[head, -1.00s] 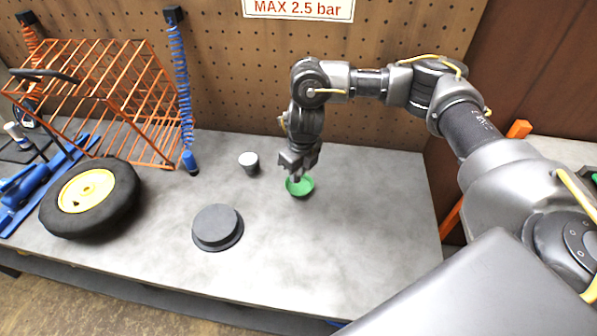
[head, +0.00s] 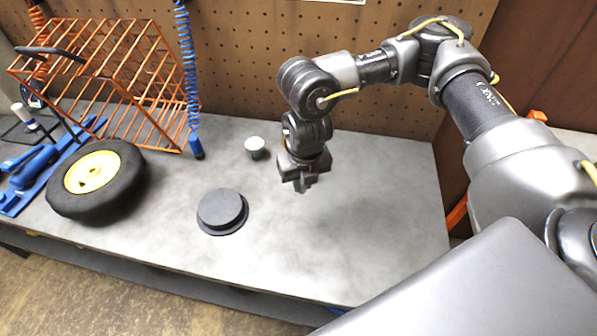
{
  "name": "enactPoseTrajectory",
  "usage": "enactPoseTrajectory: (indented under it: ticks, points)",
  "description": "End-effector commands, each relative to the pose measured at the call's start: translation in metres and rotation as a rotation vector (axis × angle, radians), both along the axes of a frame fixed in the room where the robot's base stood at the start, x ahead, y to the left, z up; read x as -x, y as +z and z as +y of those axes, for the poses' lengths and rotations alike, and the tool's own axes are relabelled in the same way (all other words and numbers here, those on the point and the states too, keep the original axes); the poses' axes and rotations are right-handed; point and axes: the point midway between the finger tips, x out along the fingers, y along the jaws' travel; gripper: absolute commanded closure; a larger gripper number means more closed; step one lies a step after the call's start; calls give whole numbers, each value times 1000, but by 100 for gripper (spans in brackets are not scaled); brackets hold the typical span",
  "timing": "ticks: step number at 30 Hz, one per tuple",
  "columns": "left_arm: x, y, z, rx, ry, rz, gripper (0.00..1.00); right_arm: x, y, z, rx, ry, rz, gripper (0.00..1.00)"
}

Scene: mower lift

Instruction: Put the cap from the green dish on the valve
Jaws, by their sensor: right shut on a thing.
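My right gripper (head: 303,187) points down above the grey bench (head: 370,220), right of the middle of the head view. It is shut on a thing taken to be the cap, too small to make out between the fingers. The green dish is hidden, apparently behind this gripper. The wheel (head: 128,190) with black tyre and yellow hub (head: 92,171) lies at the left of the bench, well away from the gripper. Its valve is too small to tell. My left gripper is not in view.
An orange wire rack (head: 120,75), a blue coiled hose (head: 188,70) and a blue tool (head: 35,165) are at left. The bench front is clear.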

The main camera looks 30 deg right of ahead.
Motion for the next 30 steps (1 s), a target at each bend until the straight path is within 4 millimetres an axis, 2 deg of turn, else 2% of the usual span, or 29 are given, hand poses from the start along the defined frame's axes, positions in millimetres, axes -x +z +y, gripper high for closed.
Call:
enactPoseTrajectory:
  ticks: [12, 18, 24, 30]
  points:
    - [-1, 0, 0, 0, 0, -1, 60, 28, -61, -7, 4, -1242, 1, 100]
    - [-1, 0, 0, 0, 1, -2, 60, 41, -84, -11, 3, -1744, 1, 100]
    - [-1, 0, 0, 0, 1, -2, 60, 46, -94, -14, -1, -2007, 0, 100]
    - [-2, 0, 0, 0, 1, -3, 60, 48, -96, -14, -1, -2062, 0, 100]
